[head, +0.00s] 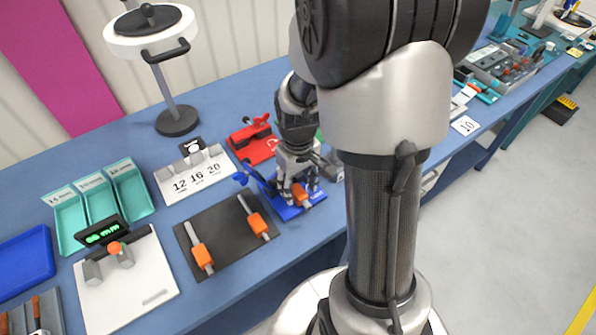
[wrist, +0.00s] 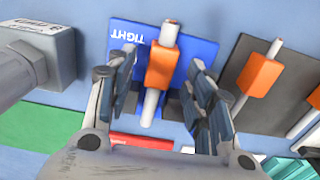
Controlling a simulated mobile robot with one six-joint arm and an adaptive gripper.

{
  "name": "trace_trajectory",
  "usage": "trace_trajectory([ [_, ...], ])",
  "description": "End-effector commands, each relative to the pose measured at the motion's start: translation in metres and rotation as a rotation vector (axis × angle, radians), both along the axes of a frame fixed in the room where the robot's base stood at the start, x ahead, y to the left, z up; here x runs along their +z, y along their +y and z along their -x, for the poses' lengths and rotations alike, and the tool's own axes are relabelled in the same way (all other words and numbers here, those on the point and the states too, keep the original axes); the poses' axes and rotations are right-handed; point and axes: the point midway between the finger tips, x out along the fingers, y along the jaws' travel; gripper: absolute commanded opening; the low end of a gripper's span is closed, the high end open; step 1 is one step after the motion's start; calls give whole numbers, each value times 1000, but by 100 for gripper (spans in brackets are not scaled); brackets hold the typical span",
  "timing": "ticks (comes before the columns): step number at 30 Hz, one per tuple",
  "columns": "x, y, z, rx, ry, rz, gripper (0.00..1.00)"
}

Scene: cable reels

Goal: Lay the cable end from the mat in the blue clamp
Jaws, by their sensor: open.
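The blue clamp (head: 316,196) is on the bench right of the dark mat (head: 222,238); its plate (wrist: 204,48) reads "TIGHT" in the wrist view. A cable end (wrist: 160,66) with an orange sleeve lies over the clamp, between its dark jaw blocks; the head view shows its orange sleeve (head: 301,194). Whether it is fully seated I cannot tell. My gripper (head: 299,188) is over the clamp. In the wrist view my gripper (wrist: 163,62) is open, one finger on each side of the sleeve, with gaps. Two other orange-sleeved cable ends (head: 202,256) (head: 257,223) lie on the mat.
A red clamp (head: 252,141) stands behind the blue one, and a green plate (wrist: 38,124) is beside it. A grey block (wrist: 40,62) is close to my gripper. A numbered rack (head: 194,175), teal trays (head: 100,200) and a scale (head: 125,285) stand left.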

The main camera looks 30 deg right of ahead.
Motion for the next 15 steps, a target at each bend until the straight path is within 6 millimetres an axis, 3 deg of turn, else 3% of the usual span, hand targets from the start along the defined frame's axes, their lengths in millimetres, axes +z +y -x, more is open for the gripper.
trace_trajectory([
  [9, 67, 0, -1, 0, -7, 3, 48],
  [15, 98, 0, -1, 0, -4, 1, 48],
])
